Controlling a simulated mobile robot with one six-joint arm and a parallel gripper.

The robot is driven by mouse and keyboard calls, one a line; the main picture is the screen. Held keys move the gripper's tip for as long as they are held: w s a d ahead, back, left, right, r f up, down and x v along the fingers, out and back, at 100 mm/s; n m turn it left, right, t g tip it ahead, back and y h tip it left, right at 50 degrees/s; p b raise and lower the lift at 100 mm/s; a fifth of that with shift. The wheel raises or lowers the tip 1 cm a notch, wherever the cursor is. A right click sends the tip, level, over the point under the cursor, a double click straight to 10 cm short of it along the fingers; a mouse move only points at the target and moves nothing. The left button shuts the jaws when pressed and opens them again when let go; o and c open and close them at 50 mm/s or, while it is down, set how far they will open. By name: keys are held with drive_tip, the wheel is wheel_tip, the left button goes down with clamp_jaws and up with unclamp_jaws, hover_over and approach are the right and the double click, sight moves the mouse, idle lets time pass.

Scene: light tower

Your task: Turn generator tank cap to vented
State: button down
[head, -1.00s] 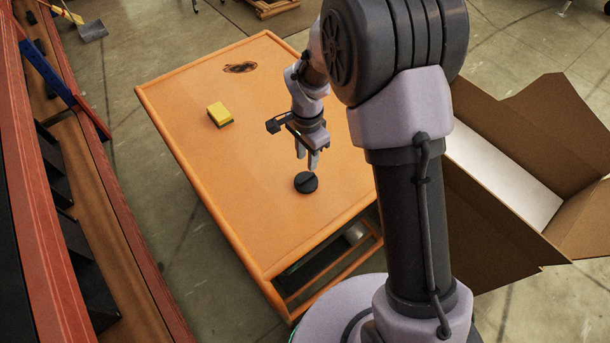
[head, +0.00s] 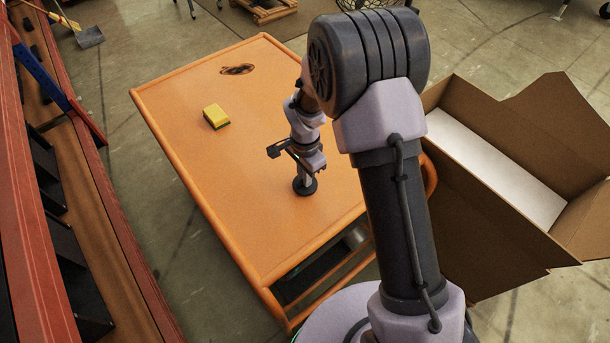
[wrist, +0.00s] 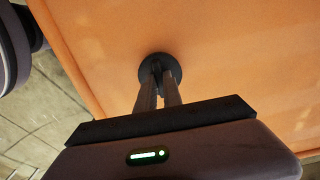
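The tank cap (wrist: 174,66) is a round black disc with a raised bar across it. It sits on the orange top of the generator (head: 240,210), towards its near end. In the head view the cap (head: 301,192) is partly covered by my gripper. My gripper (head: 305,180) points straight down, with its fingertips at the cap. In the wrist view both fingers of my gripper (wrist: 158,72) reach the cap's middle, one on each side of the bar. A narrow gap shows between the fingers. I cannot tell whether they press on the bar.
A yellow sponge (head: 215,116) lies on the orange top, left of my arm. An open cardboard box (head: 500,180) stands to the right. A red structure (head: 80,200) runs along the left.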

idle(0.4)
drive_tip(key=n+p, duration=0.1)
drive_tip(key=n, duration=0.4)
drive_tip(key=shift+r, duration=0.1)
drive_tip(key=n+p, duration=0.1)
drive_tip(key=n, duration=0.3)
drive_tip(key=shift+n, duration=0.3)
drive_tip(key=n+p, duration=0.1)
drive_tip(key=n, duration=0.3)
drive_tip(key=shift+n+p, duration=0.7)
drive_tip(key=shift+n, duration=1.4)
drive_tip(key=c, duration=1.5)
unclamp_jaws()
